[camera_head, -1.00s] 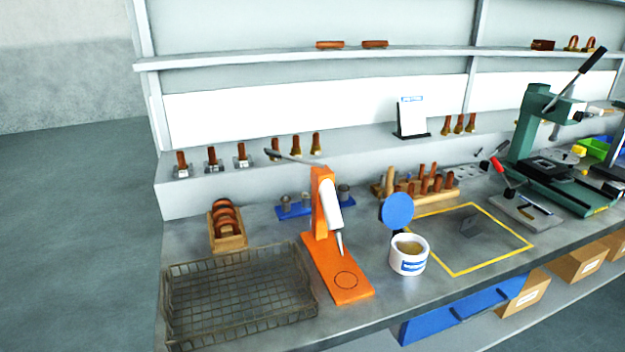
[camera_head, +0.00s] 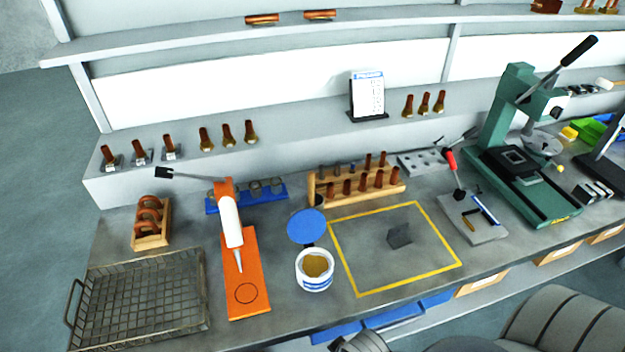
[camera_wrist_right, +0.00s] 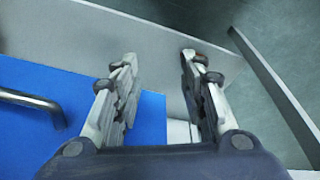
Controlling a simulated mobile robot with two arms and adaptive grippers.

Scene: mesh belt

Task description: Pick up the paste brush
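No paste brush can be picked out with certainty. A white paste pot (camera_head: 315,281) with tan paste inside stands on the bench in the head view, with a round blue disc (camera_head: 306,226) just behind it. A thin blue-and-white tool (camera_head: 485,209) lies on a grey plate at the right; I cannot tell whether it is a brush. My right gripper (camera_wrist_right: 160,62) is open and empty in the wrist view, its fingers beside the blue drawer front (camera_wrist_right: 35,135). My left gripper is not in view.
A wire basket (camera_head: 76,310) and an orange dispenser stand (camera_head: 249,300) are left of the pot. A yellow-outlined area (camera_head: 400,286) holds a small dark block (camera_head: 399,236). A wooden rack (camera_head: 355,199) is behind; a green press (camera_head: 520,185) stands right.

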